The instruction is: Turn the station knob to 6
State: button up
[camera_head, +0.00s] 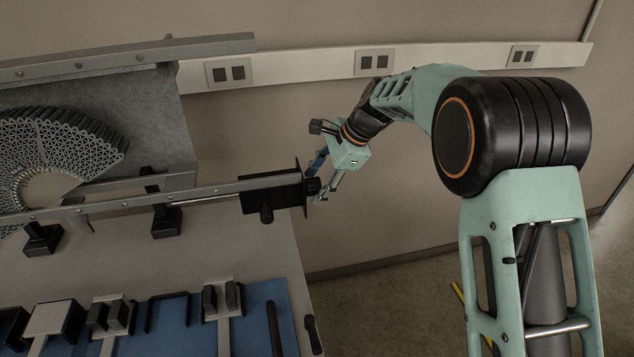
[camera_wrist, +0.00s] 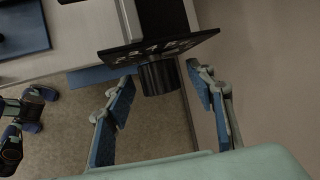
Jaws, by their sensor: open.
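The station knob (camera_head: 313,186) is a dark ribbed cylinder on the right face of a black box (camera_head: 268,197) at the end of the bench rail. In the wrist view the knob (camera_wrist: 159,78) stands out from a thin black dial plate (camera_wrist: 172,47) with pale markings, seen too steeply to read. Its setting cannot be told. My gripper (camera_head: 322,177) is at the knob, coming from the right. In the wrist view my gripper (camera_wrist: 162,92) is open, with one blue-padded finger on each side of the knob and a visible gap on both sides.
The fan-shaped lattice specimen (camera_head: 108,140) stands at the left behind a metal rail (camera_head: 110,207). A blue mat (camera_head: 262,302) with several black holders lies on the bench front. A wall duct with sockets (camera_head: 374,62) runs behind. Right of the bench is open floor.

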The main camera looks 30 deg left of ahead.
jog(key=shift+c, duration=0.4)
jog(key=c, duration=1.1)
jog(key=shift+f+b, duration=0.15)
jog(key=shift+b, duration=0.5)
